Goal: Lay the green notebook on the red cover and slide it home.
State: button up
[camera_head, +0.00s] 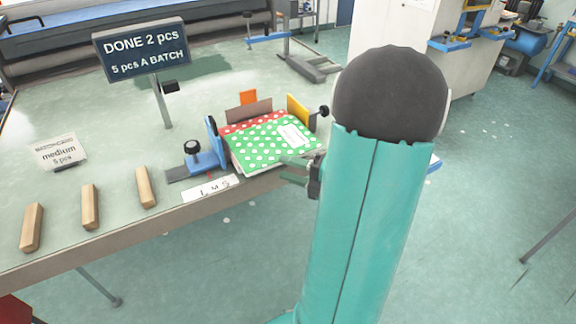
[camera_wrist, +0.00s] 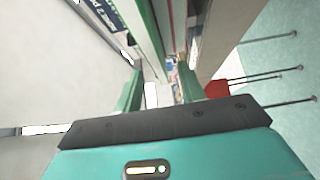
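The green notebook (camera_head: 262,146), with white dots and a white label, lies nearly flat over the red cover at the front edge of the table. A strip of the dotted red cover (camera_head: 238,125) shows behind it; the rest is hidden under the notebook. My gripper (camera_head: 286,168) is at the notebook's front right edge, one finger over its top and the other lower, in front of the table edge. In the wrist view the fingers (camera_wrist: 160,90) stand apart with a gap between them. My arm hides part of the right side.
A blue guide with a black knob (camera_head: 192,147) stands left of the notebook. A brown back stop (camera_head: 249,112) and a yellow guide (camera_head: 297,108) stand behind and right. Several wooden blocks (camera_head: 90,207), a small card (camera_head: 60,152) and a sign (camera_head: 142,51) are to the left.

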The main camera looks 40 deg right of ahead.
jog(key=shift+s+a, duration=0.2)
jog(key=shift+s, duration=0.55)
jog(key=shift+s+a, duration=0.25)
jog(key=shift+s, duration=0.55)
jog(key=shift+s+a, duration=0.2)
jog(key=shift+s, duration=0.55)
